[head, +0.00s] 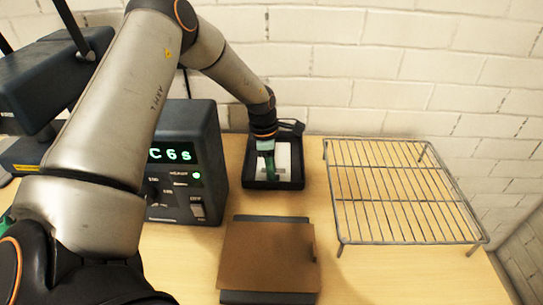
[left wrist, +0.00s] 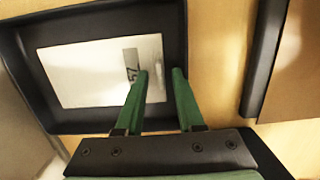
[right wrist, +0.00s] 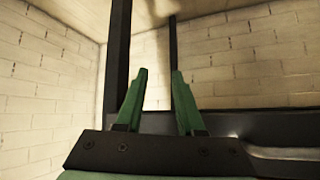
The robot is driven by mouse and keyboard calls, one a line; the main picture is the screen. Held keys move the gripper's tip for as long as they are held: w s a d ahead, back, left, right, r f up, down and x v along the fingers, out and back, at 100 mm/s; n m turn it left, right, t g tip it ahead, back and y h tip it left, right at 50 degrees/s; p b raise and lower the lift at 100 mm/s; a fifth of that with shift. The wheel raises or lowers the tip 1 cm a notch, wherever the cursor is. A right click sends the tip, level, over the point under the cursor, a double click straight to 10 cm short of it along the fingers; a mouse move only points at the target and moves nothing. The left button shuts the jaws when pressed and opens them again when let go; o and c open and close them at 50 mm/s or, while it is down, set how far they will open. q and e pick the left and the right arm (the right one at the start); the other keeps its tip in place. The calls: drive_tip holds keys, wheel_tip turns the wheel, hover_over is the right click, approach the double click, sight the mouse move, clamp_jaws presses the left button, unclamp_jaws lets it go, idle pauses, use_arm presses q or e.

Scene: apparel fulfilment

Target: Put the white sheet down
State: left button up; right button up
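The white sheet (left wrist: 85,75) lies flat inside a black tray (left wrist: 25,75). It carries a dark printed mark near its right edge, with a small pale tab beside it. In the head view the sheet (head: 283,158) shows in the tray (head: 298,183), partly hidden by my left gripper (head: 268,168). In the left wrist view my left gripper (left wrist: 160,73) is open over the sheet's right edge, its fingertips on either side of the tab. Whether they touch the sheet I cannot tell. My right gripper (right wrist: 159,72) is open and empty, and out of the head view.
A brown board on a dark base (head: 268,258) lies in front of the tray. A wire rack (head: 400,190) stands on the right of the wooden table. A dark machine with a lit display (head: 185,165) stands left. A brick wall (head: 400,60) closes the back.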

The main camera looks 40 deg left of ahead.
use_arm(q)
drive_tip(key=shift+r, duration=0.45)
wheel_tip(320, 180, up, 11)
drive_tip(key=a, duration=0.1)
drive_tip(key=shift+s+r, duration=0.2)
drive_tip(key=shift+s, duration=0.25)
drive_tip(key=shift+f, duration=0.1)
